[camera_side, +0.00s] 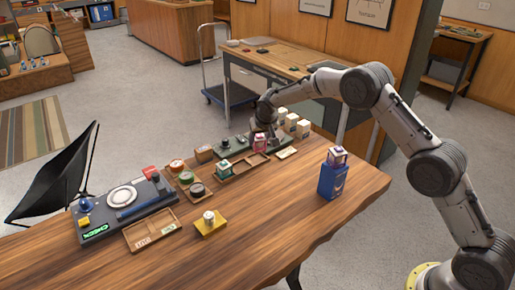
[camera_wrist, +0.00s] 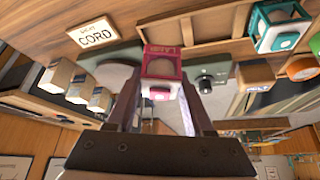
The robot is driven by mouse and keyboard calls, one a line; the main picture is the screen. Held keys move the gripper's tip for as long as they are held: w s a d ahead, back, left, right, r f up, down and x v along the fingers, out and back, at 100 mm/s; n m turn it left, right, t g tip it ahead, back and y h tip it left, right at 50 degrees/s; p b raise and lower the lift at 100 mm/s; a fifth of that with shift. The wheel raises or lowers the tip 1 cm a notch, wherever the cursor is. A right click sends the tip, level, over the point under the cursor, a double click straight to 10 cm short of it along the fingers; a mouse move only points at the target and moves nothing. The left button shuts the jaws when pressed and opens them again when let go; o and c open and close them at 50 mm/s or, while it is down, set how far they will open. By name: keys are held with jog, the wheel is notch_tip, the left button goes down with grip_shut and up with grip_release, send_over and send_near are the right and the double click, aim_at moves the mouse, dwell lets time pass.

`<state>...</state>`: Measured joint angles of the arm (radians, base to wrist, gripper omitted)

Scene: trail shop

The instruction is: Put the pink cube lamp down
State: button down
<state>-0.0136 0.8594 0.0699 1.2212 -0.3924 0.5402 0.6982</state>
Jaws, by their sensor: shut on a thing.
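A teal cube lamp (camera_side: 224,168) stands in the left part of the tray and also shows in the wrist view (camera_wrist: 279,26).
A card reading CORD (camera_wrist: 93,36) lies close by. Several white-fronted boxes (camera_side: 291,124) stand behind my gripper. A blue box (camera_side: 332,182) topped by a purple-pink cube stands to the right. Round tins (camera_side: 186,178) stand left.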

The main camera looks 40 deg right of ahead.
aim_at(258, 148)
jog(key=shift+w+f, duration=0.5)
jog(key=shift+f, duration=1.5)
jog(key=shift+f, duration=0.15)
jog(key=shift+c, duration=1.4)
grip_release()
